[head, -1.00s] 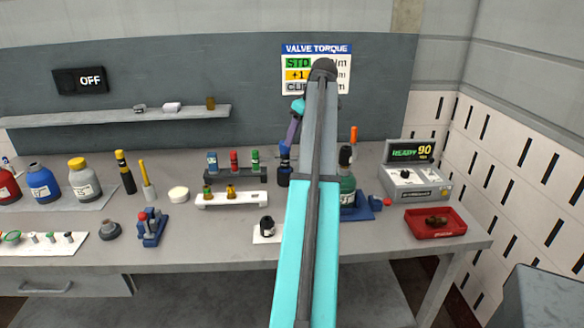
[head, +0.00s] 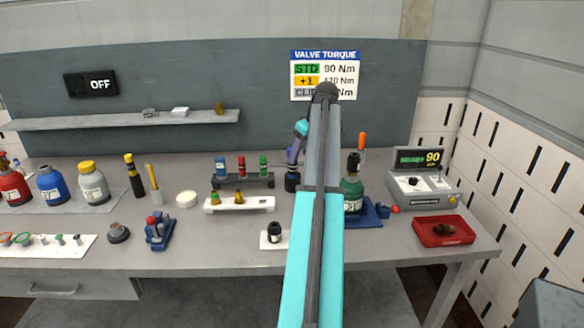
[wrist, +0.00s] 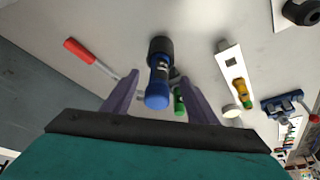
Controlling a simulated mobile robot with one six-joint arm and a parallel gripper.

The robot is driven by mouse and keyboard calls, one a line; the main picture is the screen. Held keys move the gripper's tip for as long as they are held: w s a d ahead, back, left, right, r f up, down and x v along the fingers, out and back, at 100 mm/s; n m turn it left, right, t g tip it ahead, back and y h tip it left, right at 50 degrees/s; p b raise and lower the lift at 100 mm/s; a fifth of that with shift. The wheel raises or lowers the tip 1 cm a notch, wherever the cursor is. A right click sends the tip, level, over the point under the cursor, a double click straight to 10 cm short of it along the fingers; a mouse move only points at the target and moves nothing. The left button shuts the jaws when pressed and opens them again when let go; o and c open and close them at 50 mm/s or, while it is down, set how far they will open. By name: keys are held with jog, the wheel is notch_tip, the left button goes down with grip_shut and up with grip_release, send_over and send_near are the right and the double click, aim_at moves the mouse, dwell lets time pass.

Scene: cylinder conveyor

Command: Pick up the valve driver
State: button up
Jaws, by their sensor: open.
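The valve driver, as I take it, is a blue-and-black upright tool (head: 292,182) on the bench, just left of my arm in the head view. In the wrist view the same driver (wrist: 158,72) shows its blue end toward the camera and a wide black part beyond. My gripper (wrist: 160,92) is open, with one purple finger on each side of the driver's blue end. A gap shows on both sides, and nothing is clamped. In the head view my gripper (head: 294,158) is directly above the driver, partly beside my arm link.
A dark rack (head: 243,181) with coloured valves and a white rack (head: 240,205) stand close left. A green bottle (head: 352,194) on a blue stand and an orange-handled tool (head: 362,141) are close right. A red tray (head: 445,231) lies farther right.

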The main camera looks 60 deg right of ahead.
aim_at(293, 167)
jog(key=shift+x, duration=1.5)
jog(key=shift+w, duration=0.1)
jog(key=shift+w+p+x, duration=0.15)
jog(key=shift+p+x, duration=0.35)
jog(key=shift+x, duration=0.45)
jog(key=shift+w+p+x, duration=0.15)
jog(key=shift+p+x, duration=0.3)
jog(key=shift+x, duration=0.5)
jog(key=shift+w+d+f, duration=0.1)
jog(key=shift+w+f, duration=0.15)
jog(key=shift+f, duration=0.25)
jog(key=shift+r, duration=0.1)
grip_shut()
